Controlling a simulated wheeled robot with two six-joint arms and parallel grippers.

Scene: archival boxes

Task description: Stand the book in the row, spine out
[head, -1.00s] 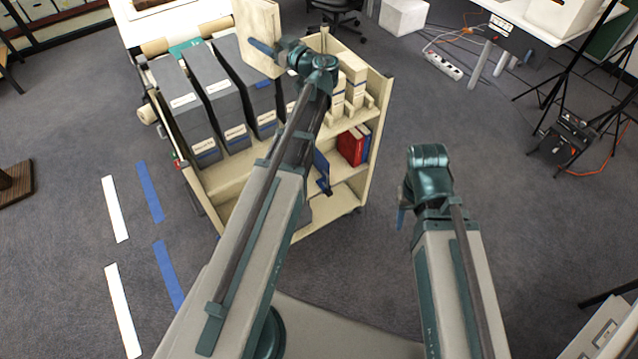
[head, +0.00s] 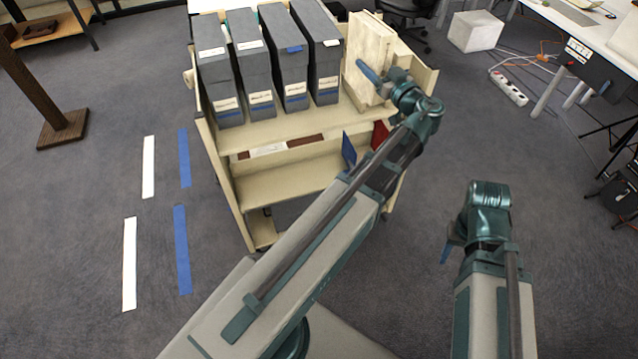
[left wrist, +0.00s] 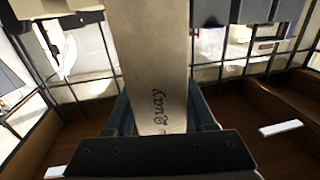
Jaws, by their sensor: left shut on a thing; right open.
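A cream book (head: 362,48) is upright over the cart's top shelf, just right of the grey boxes. My left gripper (head: 374,76) is shut on it from the near side. In the left wrist view, the book's pale spine (left wrist: 156,60), lettered "Quay", rises between the fingers (left wrist: 163,112). The row of cream books is mostly hidden behind the held book and my left wrist. I cannot tell whether the book's foot touches the shelf. My right gripper (head: 450,242) is open and empty above the carpet, right of the cart.
Several grey archival boxes (head: 251,75) stand on the cream cart (head: 290,129), filling its left and middle. A red book (head: 381,134) and a blue upright piece (head: 348,149) show on the shelf below. White and blue floor strips lie left. Carpet in front is clear.

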